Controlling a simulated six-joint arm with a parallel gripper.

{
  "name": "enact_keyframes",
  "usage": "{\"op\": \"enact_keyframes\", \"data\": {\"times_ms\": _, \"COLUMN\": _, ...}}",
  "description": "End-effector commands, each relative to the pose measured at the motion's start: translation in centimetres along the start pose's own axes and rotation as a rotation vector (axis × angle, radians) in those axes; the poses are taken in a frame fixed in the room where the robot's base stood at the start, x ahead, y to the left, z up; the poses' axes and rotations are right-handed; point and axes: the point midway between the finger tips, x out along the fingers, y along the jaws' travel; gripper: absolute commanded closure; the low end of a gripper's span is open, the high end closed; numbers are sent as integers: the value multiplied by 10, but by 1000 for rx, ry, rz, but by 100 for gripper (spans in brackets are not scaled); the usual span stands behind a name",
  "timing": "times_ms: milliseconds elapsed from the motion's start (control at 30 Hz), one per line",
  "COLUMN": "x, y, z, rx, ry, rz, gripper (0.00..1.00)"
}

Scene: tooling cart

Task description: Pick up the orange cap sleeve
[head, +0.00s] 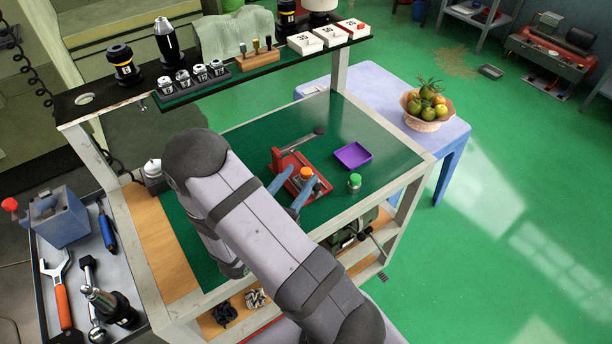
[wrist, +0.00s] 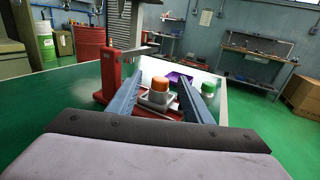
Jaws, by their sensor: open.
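The orange cap sleeve (head: 306,172) sits upright on a pale grey holder at the red press (head: 282,160) on the green cart top. In the wrist view the orange cap sleeve (wrist: 160,84) shows between my two blue fingers, with the grey holder (wrist: 158,99) under it. My gripper (head: 304,177) is open, one finger on each side of the cap; it also shows in the wrist view (wrist: 160,80). I see gaps beside the cap and cannot tell if either finger touches it. My arm hides part of the cart top.
A purple tray (head: 353,156) and a green-capped container (head: 354,183) stand right of the press. The press column (wrist: 110,72) rises close to the left finger. A shelf (head: 245,73) with tool holders spans the back. Bare green top lies behind the tray.

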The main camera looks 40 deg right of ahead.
Motion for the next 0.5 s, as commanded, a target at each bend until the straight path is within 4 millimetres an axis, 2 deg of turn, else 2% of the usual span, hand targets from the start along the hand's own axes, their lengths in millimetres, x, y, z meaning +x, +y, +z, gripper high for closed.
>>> {"op": "enact_keyframes", "data": {"times_ms": 233, "x": 30, "y": -3, "z": 3, "rx": 0, "ry": 0, "rz": -6, "gripper": 55}}
{"op": "enact_keyframes", "data": {"times_ms": 500, "x": 39, "y": -2, "z": 1, "rx": -1, "ry": 0, "rz": -1, "gripper": 55}}
